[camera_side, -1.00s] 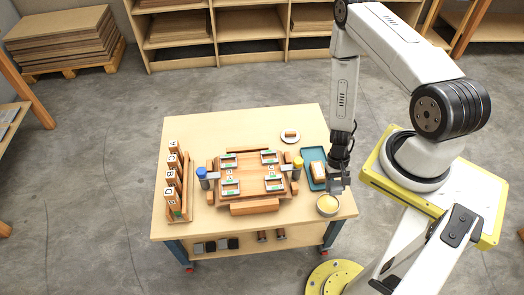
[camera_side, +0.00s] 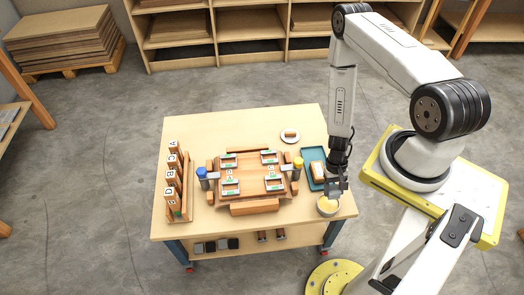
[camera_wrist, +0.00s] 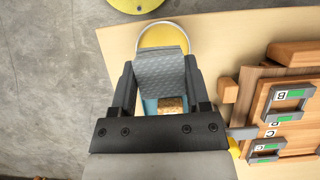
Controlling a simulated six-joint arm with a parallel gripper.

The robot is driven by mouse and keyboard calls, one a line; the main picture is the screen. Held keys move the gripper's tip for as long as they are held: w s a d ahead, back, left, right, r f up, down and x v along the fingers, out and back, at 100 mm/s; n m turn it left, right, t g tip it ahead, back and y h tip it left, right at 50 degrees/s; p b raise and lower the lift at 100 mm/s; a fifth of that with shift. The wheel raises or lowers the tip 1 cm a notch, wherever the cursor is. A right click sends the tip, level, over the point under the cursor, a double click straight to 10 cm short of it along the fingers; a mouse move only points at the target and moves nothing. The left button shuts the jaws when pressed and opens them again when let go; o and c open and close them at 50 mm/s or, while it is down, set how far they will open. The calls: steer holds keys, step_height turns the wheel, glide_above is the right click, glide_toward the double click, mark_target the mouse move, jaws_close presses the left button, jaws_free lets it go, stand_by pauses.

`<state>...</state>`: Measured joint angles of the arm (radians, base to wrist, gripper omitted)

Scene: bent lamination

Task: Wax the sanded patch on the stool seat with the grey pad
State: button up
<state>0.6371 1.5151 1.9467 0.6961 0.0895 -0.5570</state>
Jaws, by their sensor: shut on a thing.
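My gripper (camera_wrist: 160,75) is shut on a grey pad (camera_wrist: 160,70), which spans the gap between its fingers. In the side view my gripper (camera_side: 337,187) is at the table's right end, low over a round tin of yellow wax (camera_side: 327,208). The tin also shows in the wrist view (camera_wrist: 162,36), just beyond the pad and partly hidden by it. I cannot tell whether the pad touches the wax. I cannot make out a sanded patch or a separate stool seat.
A teal tray (camera_side: 308,157) with a tan block (camera_side: 318,170) lies behind my gripper. A white dish (camera_side: 290,137) holds a small brown piece. Blue-topped (camera_side: 201,172) and yellow-topped (camera_side: 298,162) items flank the assembly. A rack of lettered blocks (camera_side: 187,207) stands left. The table's back left is clear.

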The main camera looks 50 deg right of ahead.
mark_target(329, 207)
steer(key=shift+f, duration=0.2)
steer(key=shift+f, duration=2.9)
steer(key=shift+f, duration=0.6)
stand_by(0.6)
steer(key=shift+r, duration=0.1)
steer(key=shift+r, duration=3.45)
steer(key=shift+r, duration=0.1)
